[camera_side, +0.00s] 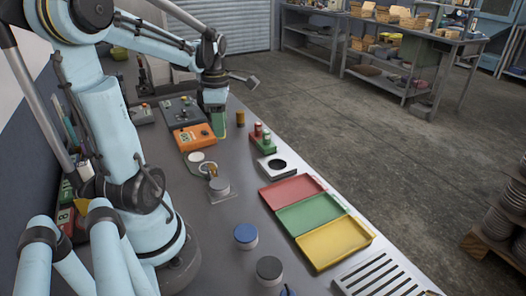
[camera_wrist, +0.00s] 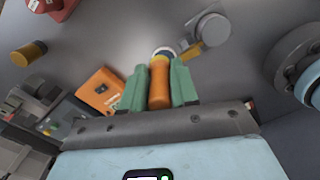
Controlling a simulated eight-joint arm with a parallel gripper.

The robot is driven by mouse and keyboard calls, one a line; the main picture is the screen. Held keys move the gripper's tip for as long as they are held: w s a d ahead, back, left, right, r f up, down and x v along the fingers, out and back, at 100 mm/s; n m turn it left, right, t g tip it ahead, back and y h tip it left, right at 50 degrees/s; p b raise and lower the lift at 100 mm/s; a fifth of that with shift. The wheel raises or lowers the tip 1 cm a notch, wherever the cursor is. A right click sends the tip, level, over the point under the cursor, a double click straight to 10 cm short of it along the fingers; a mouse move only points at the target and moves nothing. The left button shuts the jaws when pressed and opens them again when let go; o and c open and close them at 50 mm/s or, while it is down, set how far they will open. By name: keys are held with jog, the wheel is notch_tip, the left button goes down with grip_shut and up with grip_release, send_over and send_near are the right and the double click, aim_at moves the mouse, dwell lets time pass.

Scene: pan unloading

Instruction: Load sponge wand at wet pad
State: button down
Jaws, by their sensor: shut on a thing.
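My gripper (camera_side: 218,124) is over the far part of the bench, beside the orange box. Its green fingers (camera_wrist: 159,88) are shut on an orange-brown handle with a yellow end, seemingly the sponge wand (camera_wrist: 159,82), which points away from the wrist camera. The wand cannot be made out in the side view. A pale round piece, possibly the wet pad (camera_wrist: 164,51), shows partly hidden behind the wand's tip. In the side view a white disc (camera_side: 196,157) lies nearer than my gripper. I cannot tell whether the wand touches anything.
The orange box (camera_side: 193,137) sits close to my gripper. A brown cylinder (camera_side: 240,118) and a green holder with red-topped pieces (camera_side: 262,138) stand to the right. A grey cylinder on a plate (camera_side: 219,187) stands nearer. Red, green and yellow trays (camera_side: 335,243) line the right edge.

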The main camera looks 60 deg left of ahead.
jog(key=shift+s+a+f, duration=0.35)
jog(key=shift+s+f, duration=0.35)
jog(key=shift+f, duration=0.85)
jog(key=shift+s+a+f, duration=0.35)
jog(key=shift+s+f, duration=0.35)
jog(key=shift+f, duration=0.8)
jog(key=shift+s+a+f, duration=0.35)
jog(key=shift+s+f, duration=0.35)
jog(key=shift+f, duration=0.85)
jog(key=shift+f, duration=0.6)
notch_tip(320, 180, up, 7)
jog(key=shift+w, duration=0.1)
